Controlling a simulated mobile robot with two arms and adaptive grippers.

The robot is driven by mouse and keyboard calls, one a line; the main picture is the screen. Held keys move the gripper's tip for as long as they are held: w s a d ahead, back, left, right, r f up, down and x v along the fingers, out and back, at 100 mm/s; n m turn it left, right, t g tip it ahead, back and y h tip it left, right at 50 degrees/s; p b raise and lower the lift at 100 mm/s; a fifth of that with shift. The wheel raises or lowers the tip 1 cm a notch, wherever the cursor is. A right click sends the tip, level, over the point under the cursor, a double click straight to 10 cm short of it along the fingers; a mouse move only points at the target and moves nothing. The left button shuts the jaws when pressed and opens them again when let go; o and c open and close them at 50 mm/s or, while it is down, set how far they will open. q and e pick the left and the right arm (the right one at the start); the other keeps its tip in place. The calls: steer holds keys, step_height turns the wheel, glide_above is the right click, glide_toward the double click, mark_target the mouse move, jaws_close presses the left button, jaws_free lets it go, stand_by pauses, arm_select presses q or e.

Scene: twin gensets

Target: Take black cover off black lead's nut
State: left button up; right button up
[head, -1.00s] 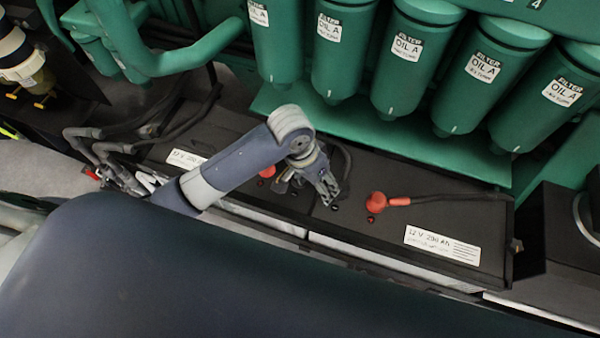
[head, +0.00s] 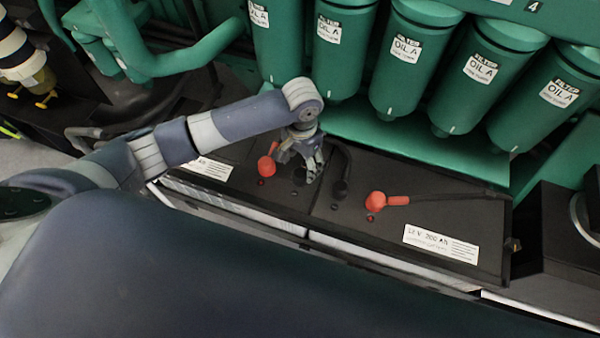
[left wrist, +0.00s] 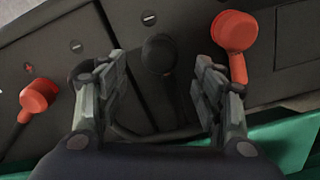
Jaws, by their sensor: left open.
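The black cover (head: 340,188) sits on a battery post, with the black lead (head: 346,155) running back from it. In the left wrist view the black cover (left wrist: 158,54) lies between my fingers in the picture, with the lead running down from it. My left gripper (head: 312,178) is open and empty, just left of the cover in the head view. In the left wrist view the fingers of the left gripper (left wrist: 147,75) are spread wide, with no visible contact on the cover. I cannot tell their exact height above it. The nut is hidden. My right gripper is not in view.
One red cover (head: 266,166) is left of the gripper; another red cover (head: 376,199) is to the right. Both sit on the black battery tops (head: 300,200). Green oil filters (head: 405,60) hang over the back edge. The right battery's label area (head: 441,244) is clear.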

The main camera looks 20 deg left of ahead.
mark_target(301, 171)
arm_select(q)
step_height(301, 171, down, 5)
steer(key=shift+s+r+p, duration=0.1)
steer(key=shift+p, duration=0.25)
steer(key=c, duration=1)
steer(key=shift+o, duration=0.2)
